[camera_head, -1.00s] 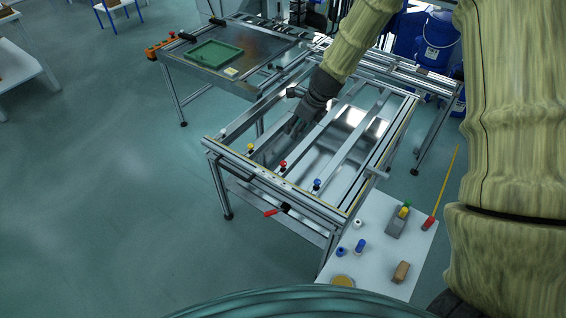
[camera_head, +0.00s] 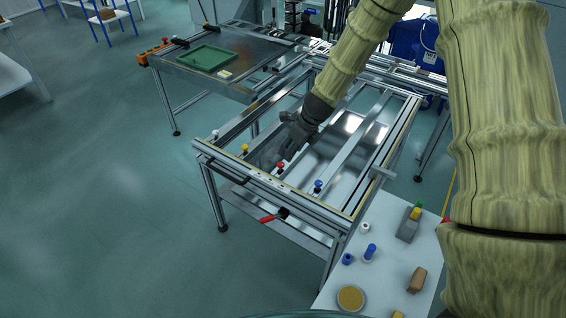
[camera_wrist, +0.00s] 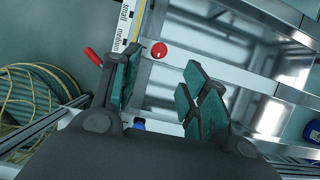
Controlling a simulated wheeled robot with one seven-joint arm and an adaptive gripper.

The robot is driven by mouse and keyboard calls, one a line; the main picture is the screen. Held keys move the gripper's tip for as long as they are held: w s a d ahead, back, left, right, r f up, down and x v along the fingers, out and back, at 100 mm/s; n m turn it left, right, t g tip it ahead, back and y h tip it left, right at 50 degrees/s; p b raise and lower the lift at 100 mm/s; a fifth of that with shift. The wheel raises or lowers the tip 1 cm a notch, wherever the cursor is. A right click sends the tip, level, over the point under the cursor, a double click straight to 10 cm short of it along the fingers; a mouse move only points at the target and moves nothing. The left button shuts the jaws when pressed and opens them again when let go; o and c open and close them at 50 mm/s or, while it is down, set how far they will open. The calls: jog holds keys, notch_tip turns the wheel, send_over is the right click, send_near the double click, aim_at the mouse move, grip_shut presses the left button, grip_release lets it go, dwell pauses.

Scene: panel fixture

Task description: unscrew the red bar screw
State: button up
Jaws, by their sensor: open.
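The red bar screw (camera_head: 280,164) stands on the front rail of the panel fixture (camera_head: 262,181), between the yellow screw (camera_head: 245,148) and the blue screw (camera_head: 318,185). My gripper (camera_head: 286,154) is just behind and above it, pointing down. In the wrist view, the round red knob (camera_wrist: 158,50) shows beyond the gap between my open fingers (camera_wrist: 160,78), apart from both. Nothing is held. The screw's shaft is hidden under the knob in the wrist view.
A white screw (camera_head: 214,134) stands farther left on the rail. A red handle (camera_head: 268,219) sticks out below the front edge. A white side table (camera_head: 385,270) at lower right carries small parts. Crossbars (camera_head: 355,145) run behind the screws.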

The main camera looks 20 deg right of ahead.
aim_at(281, 164)
jog(key=shift+x, duration=4.5)
grip_shut()
